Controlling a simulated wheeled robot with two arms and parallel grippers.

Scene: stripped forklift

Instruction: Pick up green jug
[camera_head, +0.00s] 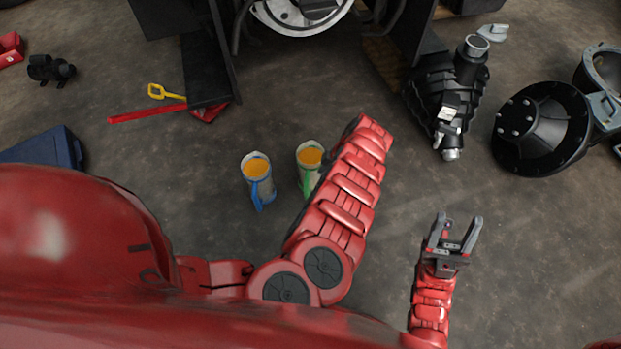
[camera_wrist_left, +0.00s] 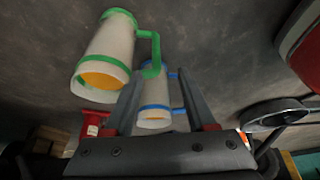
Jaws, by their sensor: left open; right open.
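The green jug (camera_head: 308,172) is white with green trim and a green handle, with orange contents. It stands on the floor, its right side partly hidden by my left arm. In the left wrist view the green jug (camera_wrist_left: 108,52) is at upper left, outside the fingers and nearer than the blue-trimmed jug. My left gripper (camera_wrist_left: 160,73) is open and empty; its fingers point toward the jugs, and the green handle is close to the left fingertip in the picture. The head view hides these fingers. My right gripper (camera_head: 459,222) is open and empty over bare floor at right.
A blue-trimmed jug (camera_head: 258,178) stands just left of the green one; in the left wrist view it (camera_wrist_left: 153,92) shows between the fingers. Black machine parts (camera_head: 447,95) and a black cone (camera_head: 541,129) lie at right. A yellow-handled tool (camera_head: 166,93) lies at left.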

